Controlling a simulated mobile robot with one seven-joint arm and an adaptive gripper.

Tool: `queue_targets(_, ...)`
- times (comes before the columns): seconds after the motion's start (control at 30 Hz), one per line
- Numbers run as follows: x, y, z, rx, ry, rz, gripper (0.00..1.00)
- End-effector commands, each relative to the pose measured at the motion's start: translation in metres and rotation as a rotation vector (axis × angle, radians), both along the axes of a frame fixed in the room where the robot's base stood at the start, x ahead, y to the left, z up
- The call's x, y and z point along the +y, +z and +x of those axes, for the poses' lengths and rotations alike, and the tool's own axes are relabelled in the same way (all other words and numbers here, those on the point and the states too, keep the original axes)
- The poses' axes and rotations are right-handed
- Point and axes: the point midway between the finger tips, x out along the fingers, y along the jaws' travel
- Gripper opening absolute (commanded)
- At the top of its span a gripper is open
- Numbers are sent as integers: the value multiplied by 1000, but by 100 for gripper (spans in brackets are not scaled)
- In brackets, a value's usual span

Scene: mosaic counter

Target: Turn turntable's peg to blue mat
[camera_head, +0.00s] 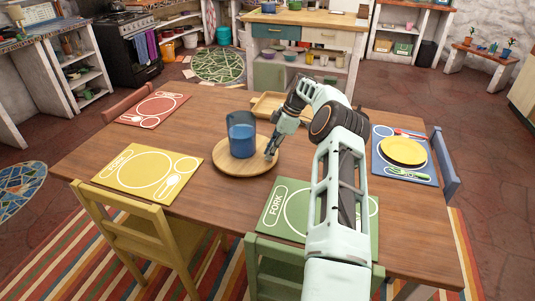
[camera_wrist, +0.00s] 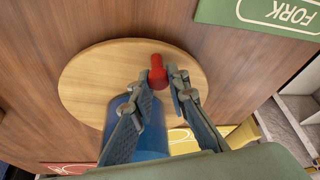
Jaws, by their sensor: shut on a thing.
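The round wooden turntable (camera_head: 232,167) lies in the middle of the table and fills the middle of the wrist view (camera_wrist: 90,80). Its red peg (camera_wrist: 157,72) stands between my fingertips in the wrist view; my gripper hides it in the head view. My gripper (camera_head: 271,153) is low over the turntable's right side, its fingers (camera_wrist: 163,78) shut on the peg. A blue pitcher (camera_head: 241,138) stands on the turntable, partly behind the left finger in the wrist view (camera_wrist: 152,135). The blue mat (camera_head: 385,170) lies at the table's right end, apart from the turntable, bearing a yellow plate (camera_head: 403,151) and cutlery.
A wooden tray (camera_head: 262,105) lies behind the turntable, partly hidden by my arm. A red mat (camera_head: 155,109), a yellow mat (camera_head: 147,171) and a green mat (camera_head: 272,215) lie around the table. Chairs stand at the edges. Bare wood surrounds the turntable.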

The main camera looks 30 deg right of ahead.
Motion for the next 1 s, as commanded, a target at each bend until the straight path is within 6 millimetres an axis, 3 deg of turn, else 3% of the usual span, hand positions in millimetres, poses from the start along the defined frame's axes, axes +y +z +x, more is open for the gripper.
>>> queue_targets(0.3,-15,0,5,7,-3,-6,0)
queue_targets(1.0,-23,-1,10,9,-4,-9,0)
